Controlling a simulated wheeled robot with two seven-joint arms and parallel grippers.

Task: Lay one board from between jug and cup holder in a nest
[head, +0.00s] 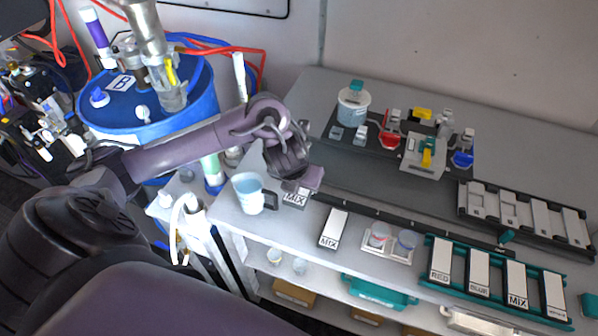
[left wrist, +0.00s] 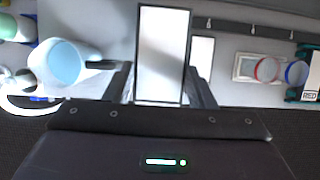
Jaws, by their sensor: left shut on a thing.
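My left gripper (head: 294,186) is shut on a white board labelled MIX (head: 294,199), just right of the jug. In the left wrist view this board (left wrist: 162,55) stands out between the fingers; I cannot tell if it still touches the counter. The pale blue jug (head: 250,193) also shows in the wrist view (left wrist: 62,62). A second MIX board (head: 334,228) lies flat between the jug and the cup holder (head: 400,256), which carries a red-rimmed and a blue-rimmed cup. The teal rack (head: 427,262) holds several labelled boards. My right gripper is not in view.
A grey rack (head: 464,207) with several pale panels lies at the back right. A black rail (head: 400,220) runs along the counter. A dark mat with a lidded pot (head: 353,105) and coloured fittings is behind. A blue drum (head: 200,105) stands left.

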